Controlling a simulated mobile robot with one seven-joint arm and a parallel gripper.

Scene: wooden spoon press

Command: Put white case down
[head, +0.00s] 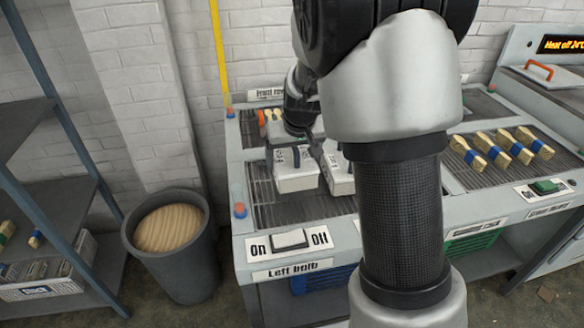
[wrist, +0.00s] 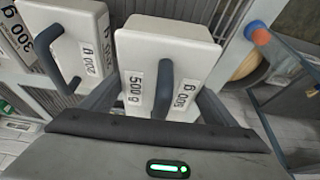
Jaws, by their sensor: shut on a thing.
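The white case (wrist: 165,45) has a dark handle and a "500 g" label. In the wrist view it sits between the two fingers of my gripper (wrist: 160,100), which is shut on it. In the head view this appears to be the left white case (head: 296,180), at the grated tray of the press bench, with my gripper (head: 297,150) over it. Whether its underside touches the grating cannot be told. A second white case (head: 340,178) is close on its right, partly hidden by my arm; it also shows in the wrist view (wrist: 75,40), labelled "200 g".
The grated tray (head: 275,212) has bare room in front of the cases. A switch marked On and Off (head: 289,239) is on the front edge. Wooden spoons or brushes (head: 500,147) lie on the right grating. A grey bin (head: 178,255) stands left, beside a shelf rack (head: 60,205).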

